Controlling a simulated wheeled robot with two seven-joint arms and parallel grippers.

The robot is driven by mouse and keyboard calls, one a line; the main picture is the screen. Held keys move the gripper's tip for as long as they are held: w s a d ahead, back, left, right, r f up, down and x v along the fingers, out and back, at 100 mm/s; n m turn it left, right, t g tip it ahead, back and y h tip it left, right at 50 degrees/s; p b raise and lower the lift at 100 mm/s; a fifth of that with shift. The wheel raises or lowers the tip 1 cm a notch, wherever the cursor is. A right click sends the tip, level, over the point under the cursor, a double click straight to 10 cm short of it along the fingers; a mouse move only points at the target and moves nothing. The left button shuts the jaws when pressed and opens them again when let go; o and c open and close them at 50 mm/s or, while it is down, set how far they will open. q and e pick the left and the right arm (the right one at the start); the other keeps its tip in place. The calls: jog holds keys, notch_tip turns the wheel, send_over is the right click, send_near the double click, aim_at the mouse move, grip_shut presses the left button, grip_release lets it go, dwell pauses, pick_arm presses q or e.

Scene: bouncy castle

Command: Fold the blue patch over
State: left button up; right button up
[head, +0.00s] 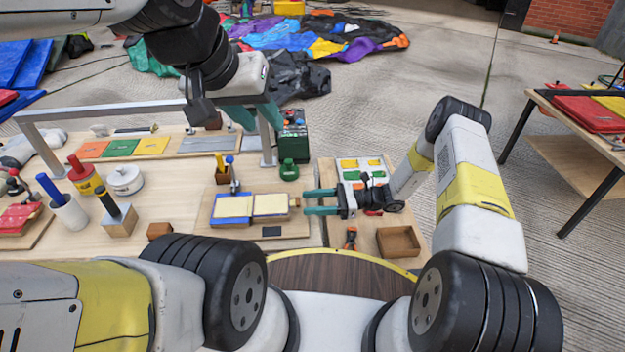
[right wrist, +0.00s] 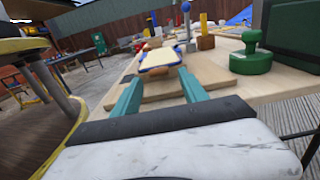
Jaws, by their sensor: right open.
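The blue patch (head: 232,221) shows as a blue border around a cream face, lying on a wooden board (head: 285,229) in the head view. A second cream panel (head: 270,205) lies beside it on the right. In the right wrist view, a cream pad with a blue edge (right wrist: 160,58) lies ahead, beyond the fingertips. My right gripper (head: 306,201) is open and empty, right of the board, its fingers pointing left toward it. My left gripper (head: 256,117) is higher, above the back of the table, its teal fingers apart with nothing seen between them.
A green stamp-like tool (head: 289,170) and a dark green box (head: 293,135) stand behind the board. A blue-knobbed tool (head: 234,178) stands behind the patch. A wooden tray (head: 398,242) sits at right. A metal rail (head: 100,110) crosses the back.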

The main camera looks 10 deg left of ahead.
jog(key=shift+s+a, duration=0.2)
jog(key=shift+a, duration=0.7)
grip_shut()
dwell(0.8)
